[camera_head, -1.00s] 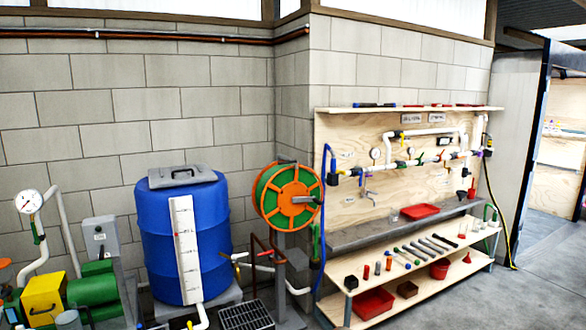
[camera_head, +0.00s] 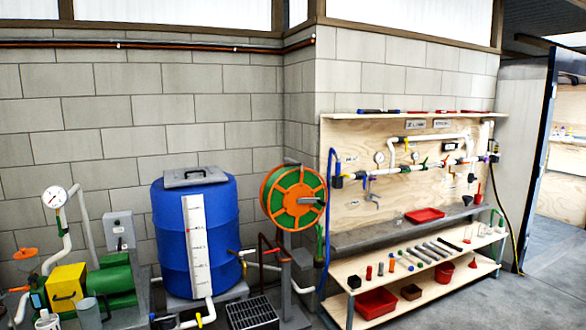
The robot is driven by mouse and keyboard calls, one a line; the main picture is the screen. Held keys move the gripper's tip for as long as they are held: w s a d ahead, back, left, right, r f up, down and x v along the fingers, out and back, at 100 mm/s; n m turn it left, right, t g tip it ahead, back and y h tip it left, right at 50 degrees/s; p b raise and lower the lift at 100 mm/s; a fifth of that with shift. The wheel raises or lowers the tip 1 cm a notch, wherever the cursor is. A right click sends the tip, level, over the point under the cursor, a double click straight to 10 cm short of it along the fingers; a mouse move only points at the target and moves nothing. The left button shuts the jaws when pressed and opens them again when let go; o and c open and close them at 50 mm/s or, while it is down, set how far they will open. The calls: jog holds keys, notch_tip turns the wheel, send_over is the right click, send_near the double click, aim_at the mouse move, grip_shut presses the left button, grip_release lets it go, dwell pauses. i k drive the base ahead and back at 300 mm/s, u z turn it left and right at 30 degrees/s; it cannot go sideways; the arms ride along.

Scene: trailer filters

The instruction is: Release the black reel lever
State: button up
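The hose reel (camera_head: 293,197) is a round orange and green drum on a grey post, in front of the block wall's corner and right of the blue barrel. A small dark grey handle (camera_head: 307,201) sticks out at the right of its face. A dark bracket (camera_head: 291,162) shows at its top. I cannot tell which of these is the black reel lever, or how it is set. My gripper is not in view.
The blue barrel (camera_head: 197,236) stands left of the reel. A black grate (camera_head: 252,313) and low pipes lie in front. A green pump with a yellow box (camera_head: 67,288) is at left. A wooden tool bench (camera_head: 415,265) stands right, with clear floor (camera_head: 480,308) before it.

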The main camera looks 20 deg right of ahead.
aim_at(298, 164)
jog(key=z, duration=0.25)
jog(key=i, duration=0.45)
jog(key=z, duration=0.5)
jog(key=i, duration=0.8)
jog(key=z, duration=0.25)
jog(key=i, duration=1.6)
jog(key=u, duration=0.4)
jog(key=k, duration=0.5)
jog(key=u, duration=0.8)
